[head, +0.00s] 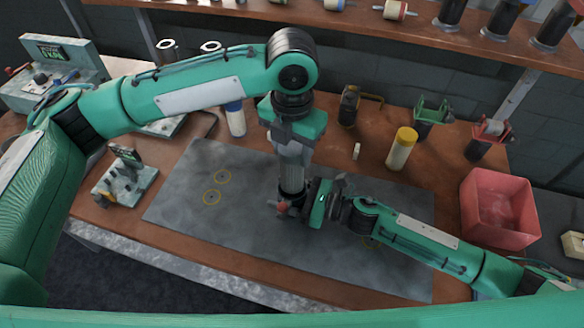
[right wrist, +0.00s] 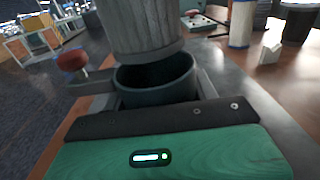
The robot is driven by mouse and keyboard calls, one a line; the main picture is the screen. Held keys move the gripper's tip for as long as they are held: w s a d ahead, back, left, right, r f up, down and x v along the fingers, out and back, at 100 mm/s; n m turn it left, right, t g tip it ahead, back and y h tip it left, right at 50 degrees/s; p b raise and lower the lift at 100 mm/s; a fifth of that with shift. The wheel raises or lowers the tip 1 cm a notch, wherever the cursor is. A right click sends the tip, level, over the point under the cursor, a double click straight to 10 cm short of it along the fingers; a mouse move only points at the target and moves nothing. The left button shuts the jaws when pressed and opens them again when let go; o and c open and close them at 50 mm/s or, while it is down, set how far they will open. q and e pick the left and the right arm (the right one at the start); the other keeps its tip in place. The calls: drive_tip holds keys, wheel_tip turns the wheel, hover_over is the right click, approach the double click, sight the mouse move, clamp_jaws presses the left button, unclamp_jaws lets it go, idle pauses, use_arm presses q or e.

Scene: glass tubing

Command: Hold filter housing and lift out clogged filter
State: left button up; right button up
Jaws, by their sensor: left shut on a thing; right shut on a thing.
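The clogged filter (head: 291,178) is a grey, ribbed cylinder, upright over the work mat. My left gripper (head: 291,150) is above it and shut on its upper part. In the right wrist view the filter (right wrist: 142,30) hangs above the filter housing (right wrist: 157,95), a dark round cup with an open mouth. The filter's lower edge is at or just above the far rim, and the cup's inside shows below it. My right gripper (right wrist: 150,88) is shut around the housing, one finger on each side. A red knob (right wrist: 72,60) sticks out at the left. In the head view my right gripper (head: 298,208) mostly hides the housing.
The grey mat (head: 240,240) has yellow rings (head: 212,196). A red bin (head: 500,235) stands at the right. A yellow-capped bottle (head: 400,155), a blue-topped bottle (head: 236,122) and a small device (head: 125,180) stand around the mat. A shelf (head: 340,30) runs behind.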

use_arm(q)
wheel_tip(320, 180, up, 8)
drive_tip(key=shift+f, duration=0.15)
use_arm(e)
drive_tip(key=o, duration=1.1)
drive_tip(key=shift+o, duration=0.2)
drive_tip(key=v, duration=1.2)
